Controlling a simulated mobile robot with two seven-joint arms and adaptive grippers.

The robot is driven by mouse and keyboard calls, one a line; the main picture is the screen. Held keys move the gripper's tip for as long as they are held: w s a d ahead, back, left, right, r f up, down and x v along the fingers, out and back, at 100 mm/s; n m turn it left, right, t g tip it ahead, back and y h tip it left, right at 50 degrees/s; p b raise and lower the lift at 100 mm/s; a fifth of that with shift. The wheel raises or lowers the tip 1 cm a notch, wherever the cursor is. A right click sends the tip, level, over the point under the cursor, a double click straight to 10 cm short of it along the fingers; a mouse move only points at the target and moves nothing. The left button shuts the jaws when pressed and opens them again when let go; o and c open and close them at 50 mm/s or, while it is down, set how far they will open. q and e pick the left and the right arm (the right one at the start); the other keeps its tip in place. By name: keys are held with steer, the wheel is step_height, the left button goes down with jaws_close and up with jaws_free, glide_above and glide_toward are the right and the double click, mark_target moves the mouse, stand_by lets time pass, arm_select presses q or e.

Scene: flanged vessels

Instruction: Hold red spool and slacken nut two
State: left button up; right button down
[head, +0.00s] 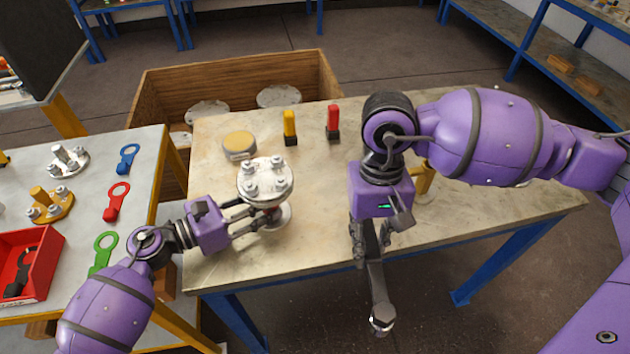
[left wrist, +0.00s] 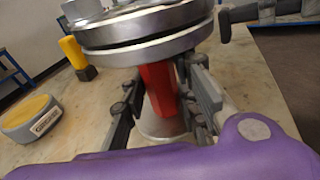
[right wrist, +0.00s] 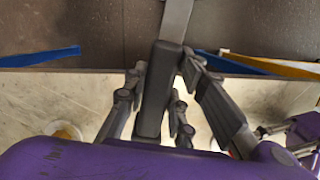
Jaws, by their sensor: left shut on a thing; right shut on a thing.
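The red spool (left wrist: 160,88) stands upright on the wooden-topped table between round metal flanges. Its bolted top flange (head: 265,178) carries several nuts; I cannot tell which is nut two. My left gripper (head: 262,213) is shut around the red body below the top flange, with a finger on each side in the left wrist view. My right gripper (head: 372,245) is shut on the dark handle of a wrench (right wrist: 155,92). The wrench's metal head (head: 381,319) hangs past the table's front edge, well away from the flange.
A yellow-topped round tin (head: 239,143), a yellow block (head: 290,126) and a red block (head: 333,121) stand behind the spool. A wooden crate (head: 232,77) is behind the table. A left-hand table holds coloured ring tools and a red tray (head: 50,249). The table (head: 300,265) is clear between spool and wrench.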

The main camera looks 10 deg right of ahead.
steer(key=w+a+r+m+t, duration=0.1)
steer(key=w+r+m, duration=0.3)
steer(key=r+m, duration=0.5)
steer(key=w+a+r+m+t, duration=0.15)
steer(key=w+r+m, duration=0.25)
steer(key=r+m, duration=0.55)
step_height(320, 180, down, 6)
steer(key=m, duration=0.2)
steer(key=shift+d, duration=0.3)
steer(key=shift+w+f, duration=0.1)
steer(key=shift+f, duration=0.15)
steer(key=shift+f, duration=1)
